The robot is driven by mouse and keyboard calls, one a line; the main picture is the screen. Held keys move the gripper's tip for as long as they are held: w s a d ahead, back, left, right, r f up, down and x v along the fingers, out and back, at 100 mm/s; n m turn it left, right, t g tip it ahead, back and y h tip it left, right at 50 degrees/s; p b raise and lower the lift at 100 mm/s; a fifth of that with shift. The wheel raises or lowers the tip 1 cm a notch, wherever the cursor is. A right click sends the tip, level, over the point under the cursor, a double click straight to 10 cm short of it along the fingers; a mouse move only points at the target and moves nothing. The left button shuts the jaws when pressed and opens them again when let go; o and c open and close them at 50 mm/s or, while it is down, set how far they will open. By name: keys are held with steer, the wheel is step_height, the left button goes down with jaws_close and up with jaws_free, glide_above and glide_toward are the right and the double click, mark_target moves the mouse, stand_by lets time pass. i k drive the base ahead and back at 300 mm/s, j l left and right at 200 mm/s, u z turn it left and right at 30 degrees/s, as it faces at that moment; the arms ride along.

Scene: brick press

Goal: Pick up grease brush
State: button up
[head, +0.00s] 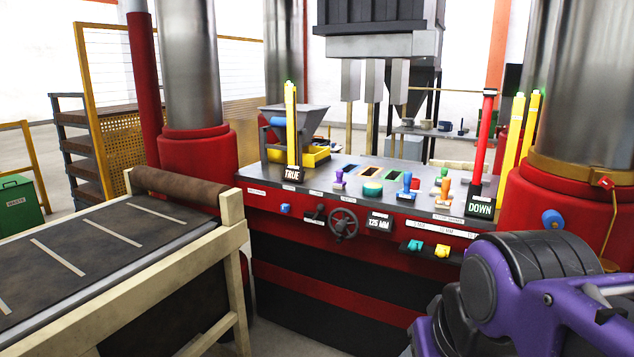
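I cannot pick out a grease brush for certain. Several small handled items stand on the press's grey top: a purple one (338,178), a blue one (406,186) and a green and orange one (441,186). They are too small to tell whether one is a brush. My purple and black arm fills the lower right corner. My gripper is not visible in this view.
A conveyor (95,262) on a wooden frame stands at the left. Large columns flank the press. A hopper (297,121) stands on it, near a yellow tray (312,157).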

mark_target(338, 184)
steer(key=i+z, duration=0.1)
steer(key=i, duration=0.9)
